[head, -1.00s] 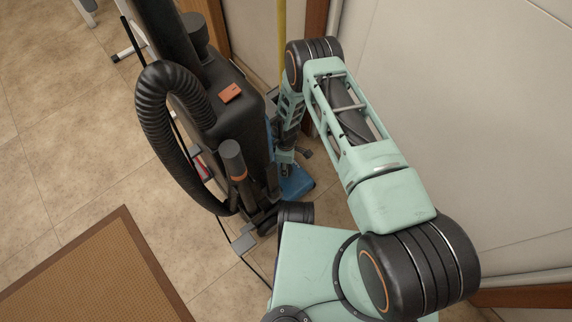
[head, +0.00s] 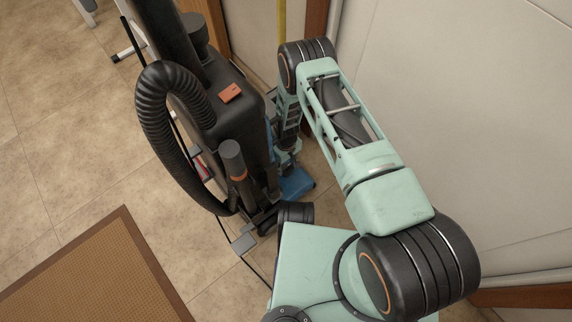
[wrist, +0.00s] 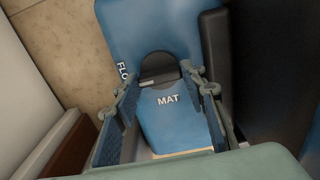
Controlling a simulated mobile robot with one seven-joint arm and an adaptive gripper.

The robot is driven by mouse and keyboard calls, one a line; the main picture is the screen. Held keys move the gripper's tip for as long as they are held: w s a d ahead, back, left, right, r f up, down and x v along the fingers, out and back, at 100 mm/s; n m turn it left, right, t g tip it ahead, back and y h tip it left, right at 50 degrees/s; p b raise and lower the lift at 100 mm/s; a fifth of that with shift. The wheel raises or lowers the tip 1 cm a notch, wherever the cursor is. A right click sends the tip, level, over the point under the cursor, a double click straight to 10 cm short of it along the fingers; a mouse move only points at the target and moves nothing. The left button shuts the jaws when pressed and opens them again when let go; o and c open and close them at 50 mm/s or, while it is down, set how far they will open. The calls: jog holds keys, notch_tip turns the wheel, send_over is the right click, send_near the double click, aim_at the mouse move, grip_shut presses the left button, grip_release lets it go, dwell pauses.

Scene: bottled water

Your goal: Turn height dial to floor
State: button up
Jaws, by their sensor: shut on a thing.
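The upright vacuum cleaner (head: 225,115) stands left of my arm, with its blue floor head (head: 297,182) on the tiles. In the wrist view, the blue head (wrist: 165,30) carries a dark round height dial (wrist: 160,66) with a raised grip bar across it. The word "MAT" is printed just below the dial, and a partly hidden "FLO" is at its left. My gripper (wrist: 160,80) has one finger on each side of the dial and is shut on it. In the head view, the dial and fingertips are too small or hidden to make out.
A wall (head: 470,120) runs close along the right of my arm. The vacuum's thick black hose (head: 150,125) loops on its left side. A brown-edged mat (head: 90,275) lies at lower left. Tiled floor (head: 60,150) is open on the left.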

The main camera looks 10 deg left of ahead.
aim_at(286, 167)
dwell(0.4)
jog(key=o, duration=1.2)
jog(key=shift+c, duration=0.2)
jog(key=shift+r, duration=0.45)
notch_tip(286, 167, up, 11)
